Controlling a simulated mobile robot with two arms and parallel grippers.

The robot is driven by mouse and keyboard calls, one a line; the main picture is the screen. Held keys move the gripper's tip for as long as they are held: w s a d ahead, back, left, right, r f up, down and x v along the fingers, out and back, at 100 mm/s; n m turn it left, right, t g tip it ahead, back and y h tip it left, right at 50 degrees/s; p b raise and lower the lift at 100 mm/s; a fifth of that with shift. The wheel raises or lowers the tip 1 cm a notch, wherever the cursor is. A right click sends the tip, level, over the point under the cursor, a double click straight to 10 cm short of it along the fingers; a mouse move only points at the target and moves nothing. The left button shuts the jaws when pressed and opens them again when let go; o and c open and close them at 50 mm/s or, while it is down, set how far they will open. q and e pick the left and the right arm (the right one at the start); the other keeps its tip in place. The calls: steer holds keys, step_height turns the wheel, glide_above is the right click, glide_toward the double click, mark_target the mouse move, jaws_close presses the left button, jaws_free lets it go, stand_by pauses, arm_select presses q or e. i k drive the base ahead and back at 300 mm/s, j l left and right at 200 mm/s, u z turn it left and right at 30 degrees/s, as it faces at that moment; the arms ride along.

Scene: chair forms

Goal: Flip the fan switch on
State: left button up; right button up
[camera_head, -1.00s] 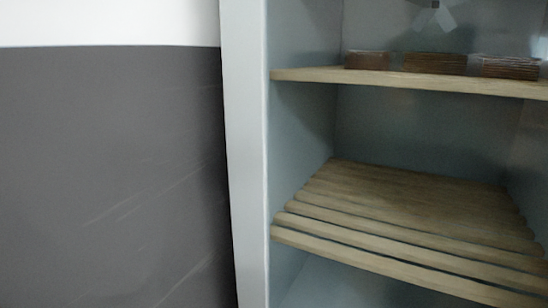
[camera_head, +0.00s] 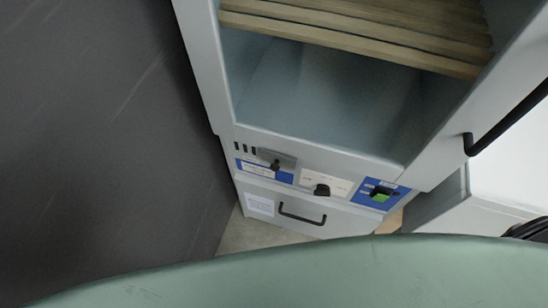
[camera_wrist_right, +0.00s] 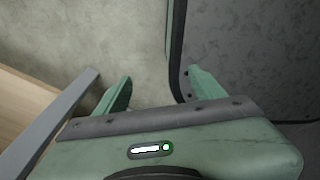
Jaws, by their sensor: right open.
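A control panel (camera_head: 311,183) runs along the front of a grey cabinet below its open compartment in the head view. It carries a dark knob on the left (camera_head: 276,165), a second dark knob in the middle (camera_head: 321,189) and a green switch (camera_head: 380,197) on a blue plate at the right. The labels are too small to read, so I cannot tell which is the fan switch. My right gripper (camera_wrist_right: 163,88) is open and empty in the right wrist view, apart from the panel. My left gripper is not in view.
Wooden slats (camera_head: 370,30) form a shelf above the compartment. A drawer with a dark handle (camera_head: 302,216) is below the panel. A black door handle (camera_head: 510,115) projects at the right. A dark wall (camera_head: 100,140) stands left. Pale floor (camera_wrist_right: 60,35) shows in the wrist view.

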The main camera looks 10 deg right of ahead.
mark_target(379, 198)
steer(key=z, duration=1.55)
